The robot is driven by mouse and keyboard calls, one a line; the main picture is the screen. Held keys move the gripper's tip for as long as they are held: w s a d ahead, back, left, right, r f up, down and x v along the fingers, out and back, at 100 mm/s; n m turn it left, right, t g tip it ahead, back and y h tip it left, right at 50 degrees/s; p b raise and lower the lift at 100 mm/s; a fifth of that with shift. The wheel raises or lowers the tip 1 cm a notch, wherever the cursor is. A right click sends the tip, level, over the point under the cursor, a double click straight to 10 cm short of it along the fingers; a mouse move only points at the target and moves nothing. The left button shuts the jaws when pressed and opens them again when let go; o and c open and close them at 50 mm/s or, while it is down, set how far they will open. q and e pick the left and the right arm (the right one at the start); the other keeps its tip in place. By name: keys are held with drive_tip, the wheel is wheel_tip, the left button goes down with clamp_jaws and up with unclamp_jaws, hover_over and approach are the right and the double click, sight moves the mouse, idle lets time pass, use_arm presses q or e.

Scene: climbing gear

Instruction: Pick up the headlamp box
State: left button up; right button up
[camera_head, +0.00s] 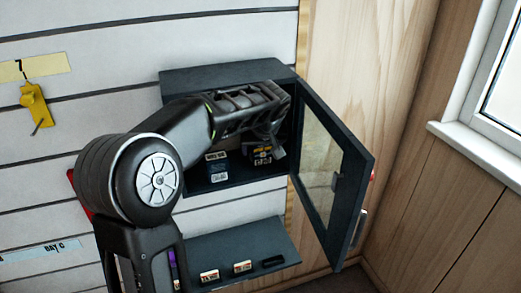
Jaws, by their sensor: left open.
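A dark wall cabinet (222,78) stands with its glass door (338,185) swung open to the right. Inside it, a dark box with a pale label (216,167) stands at the left, and a second dark box with yellow and white print (260,154) stands to its right. The print is too small to tell which is the headlamp box. My left gripper (268,140) reaches into the cabinet from the left and is open. It is just in front of the right box and covers its upper part. I cannot tell whether they touch. My right gripper is not in view.
The open door bounds the space right of my left gripper. A dark shelf (240,247) below holds several small items. A yellow tool (36,105) hangs on the slatted wall at left. A window (495,100) is at the right.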

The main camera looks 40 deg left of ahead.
use_arm(q)
drive_tip(key=shift+c, duration=0.2)
drive_tip(key=c, duration=1.3)
drive_tip(key=shift+r, duration=0.1)
drive_tip(key=shift+r, duration=0.5)
drive_tip(key=shift+s+d+r+b, duration=0.1)
drive_tip(key=shift+s+d+b, duration=0.1)
drive_tip(key=shift+b, duration=0.15)
drive_tip(key=s+d+b, duration=0.4)
drive_tip(key=s+d, duration=0.8)
drive_tip(key=shift+s, duration=0.3)
